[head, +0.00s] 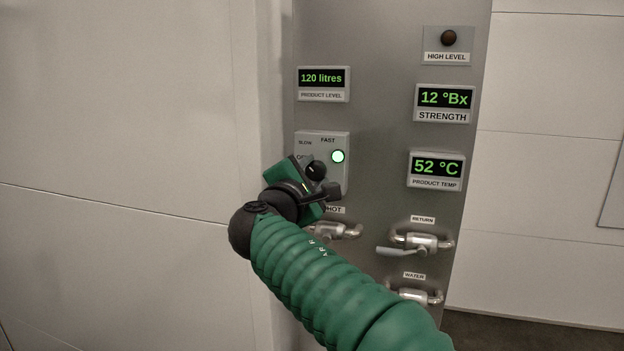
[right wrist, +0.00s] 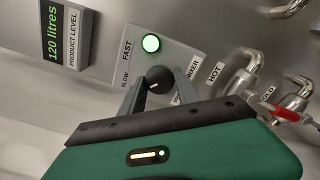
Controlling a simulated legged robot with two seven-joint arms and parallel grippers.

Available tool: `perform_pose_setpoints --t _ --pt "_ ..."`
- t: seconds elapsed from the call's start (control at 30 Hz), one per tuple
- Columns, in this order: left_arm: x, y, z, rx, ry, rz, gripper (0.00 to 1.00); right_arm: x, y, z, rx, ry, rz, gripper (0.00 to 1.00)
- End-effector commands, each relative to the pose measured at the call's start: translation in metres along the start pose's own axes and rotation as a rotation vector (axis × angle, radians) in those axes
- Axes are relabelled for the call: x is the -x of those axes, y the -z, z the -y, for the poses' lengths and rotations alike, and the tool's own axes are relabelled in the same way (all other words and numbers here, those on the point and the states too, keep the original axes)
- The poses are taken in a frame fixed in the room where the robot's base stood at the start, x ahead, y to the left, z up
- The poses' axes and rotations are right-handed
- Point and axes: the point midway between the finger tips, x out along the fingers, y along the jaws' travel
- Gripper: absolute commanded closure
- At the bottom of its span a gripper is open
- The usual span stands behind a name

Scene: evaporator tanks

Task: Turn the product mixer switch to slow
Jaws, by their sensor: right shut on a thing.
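The product mixer switch is a round black knob (head: 316,170) on a grey box (head: 322,137) on the steel panel. Its labels SLOW and FAST show along the top of the box, and a green lamp (head: 338,156) beside the knob is lit. My right gripper (head: 319,183) is at the box, shut on the knob. In the right wrist view the knob (right wrist: 158,77) sits between the two dark fingers of the gripper (right wrist: 158,90). I cannot tell for sure which label the knob points to. The gripper hides the lower part of the box. My left gripper is not in view.
The product level display (head: 322,83) is above the box. Strength (head: 444,103) and product temp (head: 436,171) displays are to the right. Hot (head: 335,230), return (head: 421,240) and water (head: 417,294) pipe fittings project below. A red handle (right wrist: 273,112) is by the COLD label.

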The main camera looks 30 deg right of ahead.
Motion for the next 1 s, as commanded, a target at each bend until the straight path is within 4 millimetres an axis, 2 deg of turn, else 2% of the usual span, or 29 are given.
perform_pose_setpoints --t 0.03,0.27,0.3,0.43,0.77,0.87,1.0 --pt "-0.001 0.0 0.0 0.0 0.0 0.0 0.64 0.0 0.005 0.006 0.002 0.012 -0.006 1.0" --pt "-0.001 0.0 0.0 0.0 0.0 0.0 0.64 0.0 0.005 0.006 0.003 0.013 -0.006 1.0" --pt "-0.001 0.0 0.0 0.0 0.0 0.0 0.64 0.0 0.005 0.006 0.003 0.013 -0.006 0.57" --pt "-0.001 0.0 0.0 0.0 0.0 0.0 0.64 -0.001 0.004 0.005 0.002 0.01 -0.005 0.41" --pt "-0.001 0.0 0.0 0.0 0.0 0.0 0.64 0.002 0.003 0.002 0.001 0.005 -0.003 0.41" --pt "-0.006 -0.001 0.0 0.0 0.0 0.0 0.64 0.014 0.004 0.003 -0.001 0.003 -0.004 0.41" --pt "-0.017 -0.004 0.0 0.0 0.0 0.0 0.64 0.049 0.005 0.004 -0.001 0.001 -0.005 0.41"
